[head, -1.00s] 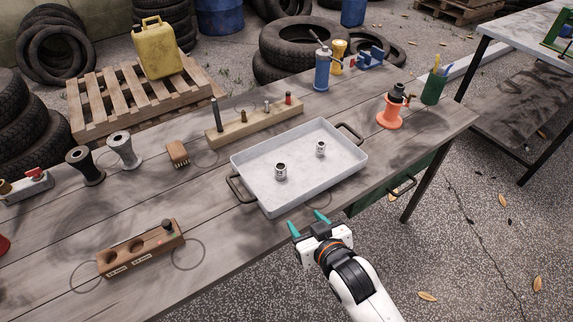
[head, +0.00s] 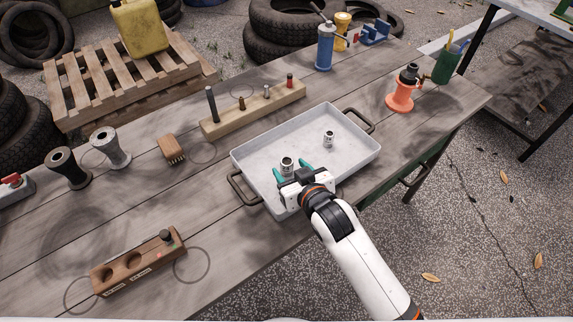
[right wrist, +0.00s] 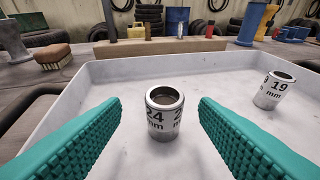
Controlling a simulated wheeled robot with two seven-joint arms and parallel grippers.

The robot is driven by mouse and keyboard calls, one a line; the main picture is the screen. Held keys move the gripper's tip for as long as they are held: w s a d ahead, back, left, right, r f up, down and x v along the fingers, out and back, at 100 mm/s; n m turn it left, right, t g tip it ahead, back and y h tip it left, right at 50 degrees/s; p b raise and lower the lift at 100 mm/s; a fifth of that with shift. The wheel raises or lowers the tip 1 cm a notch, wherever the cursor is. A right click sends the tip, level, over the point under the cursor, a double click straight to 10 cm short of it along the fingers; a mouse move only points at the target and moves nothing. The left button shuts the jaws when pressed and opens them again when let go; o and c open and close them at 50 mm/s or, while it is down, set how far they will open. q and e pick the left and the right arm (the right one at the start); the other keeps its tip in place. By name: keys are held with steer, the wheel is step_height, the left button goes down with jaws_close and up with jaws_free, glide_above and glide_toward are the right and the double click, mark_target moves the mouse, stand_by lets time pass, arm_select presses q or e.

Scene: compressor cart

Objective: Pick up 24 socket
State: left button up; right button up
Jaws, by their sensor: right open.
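The 24 socket (right wrist: 165,113), a short silver cylinder marked "24 mm", stands upright in the grey tray (head: 262,188). In the head view the 24 socket (head: 287,164) is near the tray's left part, just beyond my right gripper. My right gripper (head: 291,172) is open over the tray's near left side. In the right wrist view its teal fingers (right wrist: 160,130) are on either side of the line to the socket, with gaps on both sides. The smaller 19 mm socket (right wrist: 275,90) stands to the right, also in the head view (head: 328,139). My left gripper is not in view.
A wooden block with pegs (head: 252,110) stands behind the tray. A brush (head: 171,149), spools (head: 110,148) and a wooden socket holder (head: 138,262) are to the left. The tray has raised walls and dark handles (head: 358,120).

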mark_target(284, 160)
steer(key=x, duration=0.5)
steer(key=shift+w, duration=0.4)
steer(key=c, duration=1.1)
